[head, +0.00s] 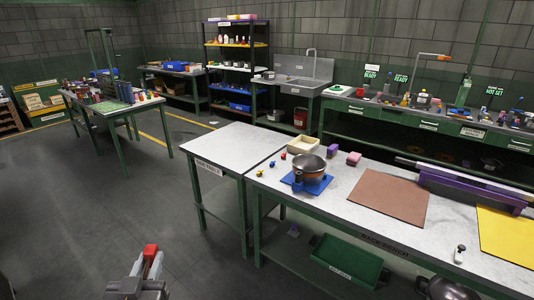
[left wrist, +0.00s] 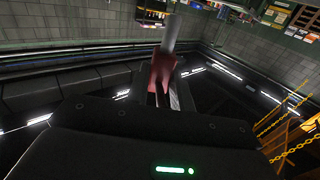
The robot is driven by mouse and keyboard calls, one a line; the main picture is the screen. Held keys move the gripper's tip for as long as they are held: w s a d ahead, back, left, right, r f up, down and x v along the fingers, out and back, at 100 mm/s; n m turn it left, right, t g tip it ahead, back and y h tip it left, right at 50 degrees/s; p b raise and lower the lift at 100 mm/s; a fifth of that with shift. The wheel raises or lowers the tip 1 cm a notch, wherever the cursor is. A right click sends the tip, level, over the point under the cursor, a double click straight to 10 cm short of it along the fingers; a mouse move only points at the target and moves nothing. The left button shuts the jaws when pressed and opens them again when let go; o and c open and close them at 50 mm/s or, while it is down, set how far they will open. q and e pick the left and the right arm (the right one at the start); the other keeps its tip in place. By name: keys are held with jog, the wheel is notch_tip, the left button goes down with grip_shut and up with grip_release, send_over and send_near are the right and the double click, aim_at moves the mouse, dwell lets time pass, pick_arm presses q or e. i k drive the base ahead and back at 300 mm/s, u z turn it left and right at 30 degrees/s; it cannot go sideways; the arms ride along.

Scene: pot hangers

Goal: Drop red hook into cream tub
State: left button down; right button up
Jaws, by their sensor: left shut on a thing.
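My left gripper (head: 146,265) is low in the head view, left of the tables and over the floor. It is shut on the red hook (head: 151,250), whose red end sticks up between the fingers. In the left wrist view the hook (left wrist: 163,70) shows as a red body with a grey shaft pointing up, held in the fingers. The cream tub (head: 303,144) is an open, shallow box on the table's far edge, beyond the pot and well apart from my gripper. My right gripper is not in view.
A pot (head: 309,167) sits on a blue stand. A brown mat (head: 390,196) lies farther right. A green bin (head: 346,262) stands below. The left table section (head: 233,145) is clear.

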aim_at(298, 150)
jog(key=u, duration=0.2)
jog(key=k, duration=0.3)
jog(key=u, duration=0.4)
jog(key=i, duration=1.75)
jog(key=z, duration=1.45)
jog(key=i, duration=1.15)
jog(key=z, duration=1.15)
